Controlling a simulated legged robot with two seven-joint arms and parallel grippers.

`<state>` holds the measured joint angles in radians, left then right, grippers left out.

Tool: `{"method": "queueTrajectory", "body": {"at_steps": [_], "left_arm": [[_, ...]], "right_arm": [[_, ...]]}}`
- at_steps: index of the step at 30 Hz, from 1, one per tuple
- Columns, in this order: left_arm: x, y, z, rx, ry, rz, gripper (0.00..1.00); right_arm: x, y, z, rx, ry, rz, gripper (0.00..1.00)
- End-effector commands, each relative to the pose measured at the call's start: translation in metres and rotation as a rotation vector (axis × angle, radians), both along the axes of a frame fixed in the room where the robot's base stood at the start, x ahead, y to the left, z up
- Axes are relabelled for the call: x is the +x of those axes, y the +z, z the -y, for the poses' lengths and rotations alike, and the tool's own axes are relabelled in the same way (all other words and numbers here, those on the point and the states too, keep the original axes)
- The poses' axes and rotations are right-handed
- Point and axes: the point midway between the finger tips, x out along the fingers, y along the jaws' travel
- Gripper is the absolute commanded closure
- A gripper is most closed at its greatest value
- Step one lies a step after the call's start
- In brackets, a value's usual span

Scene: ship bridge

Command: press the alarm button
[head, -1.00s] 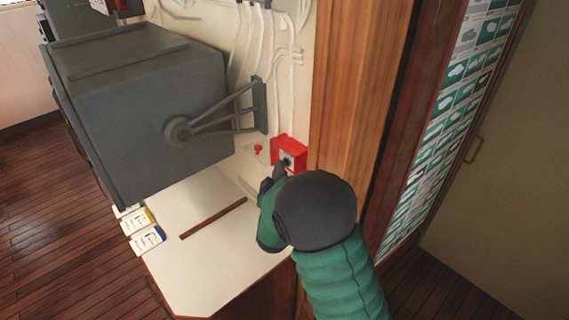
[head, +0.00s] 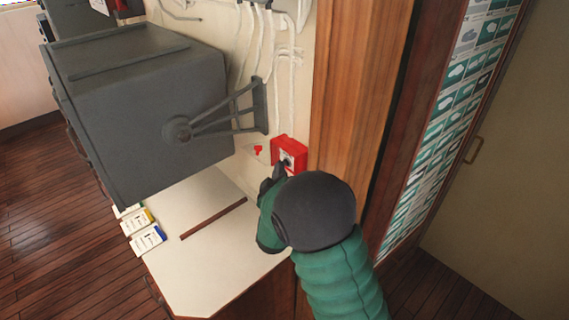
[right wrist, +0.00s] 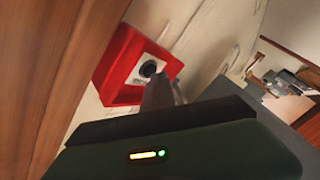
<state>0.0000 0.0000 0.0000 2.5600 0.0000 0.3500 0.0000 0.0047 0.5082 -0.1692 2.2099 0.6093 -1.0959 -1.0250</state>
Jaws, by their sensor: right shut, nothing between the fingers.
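The alarm is a red box (head: 291,148) on the cream wall, beside the wooden post. It has a pale face plate with a dark round button, which shows clearly in the right wrist view (right wrist: 148,69). My right gripper (head: 281,166) is shut and empty, with its tips at the front of the box. In the right wrist view the fingertips (right wrist: 160,88) are just below the button and overlap its lower edge. I cannot tell whether they touch it. My left gripper is not in view.
A large grey monitor housing (head: 140,110) on a wall bracket hangs left of the box. A small red knob (head: 258,150) is on the wall beside the box. Below is a white counter (head: 205,265) with a brown strip. A wooden post (head: 355,90) stands close on the right.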

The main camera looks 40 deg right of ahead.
Motion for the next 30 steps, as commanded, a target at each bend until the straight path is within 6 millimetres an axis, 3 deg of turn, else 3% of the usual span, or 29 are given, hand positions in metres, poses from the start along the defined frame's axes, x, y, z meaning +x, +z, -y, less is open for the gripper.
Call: {"method": "queueTrajectory", "body": {"at_steps": [15,30], "left_arm": [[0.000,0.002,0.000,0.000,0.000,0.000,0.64],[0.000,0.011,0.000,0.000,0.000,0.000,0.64]], "right_arm": [[-0.001,-0.001,-0.014,0.000,0.003,-0.002,1.00],[-0.004,-0.001,-0.060,0.001,0.004,-0.002,1.00]]}}
